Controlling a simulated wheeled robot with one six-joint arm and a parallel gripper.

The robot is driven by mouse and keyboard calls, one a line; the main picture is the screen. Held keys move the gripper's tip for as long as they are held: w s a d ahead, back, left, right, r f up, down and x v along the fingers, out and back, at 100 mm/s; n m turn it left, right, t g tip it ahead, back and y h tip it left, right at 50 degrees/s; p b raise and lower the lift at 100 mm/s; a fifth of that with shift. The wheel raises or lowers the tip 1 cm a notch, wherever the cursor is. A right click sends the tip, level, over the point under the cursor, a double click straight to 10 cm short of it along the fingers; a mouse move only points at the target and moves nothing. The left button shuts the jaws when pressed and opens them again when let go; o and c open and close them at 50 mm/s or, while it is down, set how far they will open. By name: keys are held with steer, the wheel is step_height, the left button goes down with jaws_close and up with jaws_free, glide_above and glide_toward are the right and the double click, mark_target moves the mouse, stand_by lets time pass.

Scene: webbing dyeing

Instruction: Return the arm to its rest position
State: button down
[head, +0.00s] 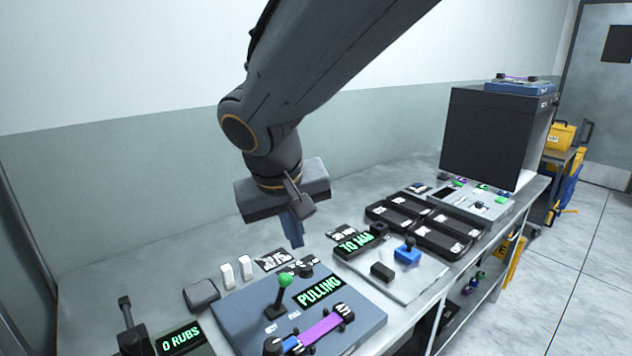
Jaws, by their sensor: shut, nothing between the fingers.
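My gripper (293,230) hangs from the arm in the middle of the head view, fingers pointing down. It is shut and empty, above the bench behind the blue-grey pulling device (235,317). The device has a green-knobbed lever (285,281), a lit display reading PULLING (318,291) and a purple strap (320,328) along its front. The arm reaches in from the upper right. I cannot tell the exact gap between the fingertips and the bench.
Right of the device stand a panel with a blue knob (407,252), black trays (440,240) and a large dark box (492,135). Two white blocks (228,275) and a dark pad (201,293) lie left of the gripper. The floor (575,270) at right is clear.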

steer(key=s+d+f+m+g, duration=0.1)
steer(key=s+d+f, duration=0.1)
steer(key=d+f, duration=0.3)
steer(key=s+d+f+m+g, duration=0.1)
steer(key=d+f, duration=0.4)
steer(key=d, duration=0.7)
steer(key=s+d+f+m+g, duration=0.1)
steer(key=s+d+f+m, duration=0.1)
steer(key=d+f, duration=0.3)
steer(key=s+d, duration=0.1)
steer(key=d, duration=0.3)
steer(key=shift+s+d+g+y, duration=0.15)
steer(key=shift+s+g+y, duration=0.25)
